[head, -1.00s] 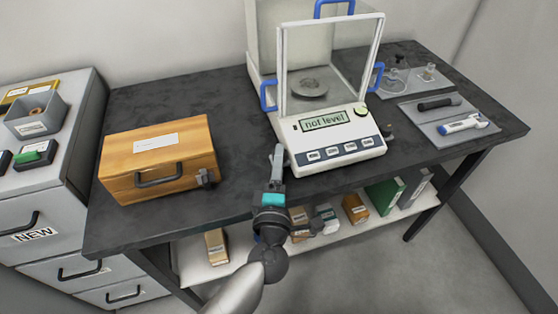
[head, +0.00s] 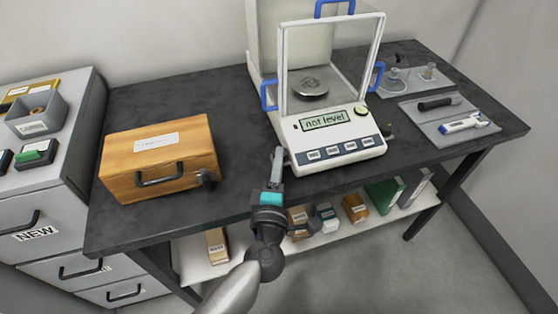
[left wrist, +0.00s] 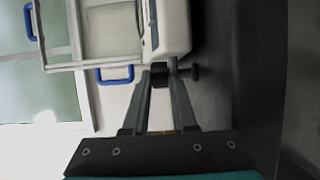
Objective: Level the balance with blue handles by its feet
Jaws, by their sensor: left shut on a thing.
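The balance with blue handles (head: 340,146) stands on the dark table, its glass draft shield above the pan (head: 310,87). Its display (head: 324,121) reads "not level". A round level indicator (head: 361,112) sits right of the display; its bubble is too small to read. My left gripper (head: 278,158) is at the balance's front left corner. In the left wrist view its fingers (left wrist: 161,78) are shut on a dark levelling foot (left wrist: 160,76) under the balance's body. A dark foot (head: 387,131) shows at the right side. My right gripper is not in view.
A wooden case (head: 160,158) stands left of the balance. Right of it are a grey mat (head: 440,112) with a pen-like tool and a clear tray (head: 405,84) with small weights. A drawer cabinet (head: 55,215) stands at the left. The shelf below holds several boxes.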

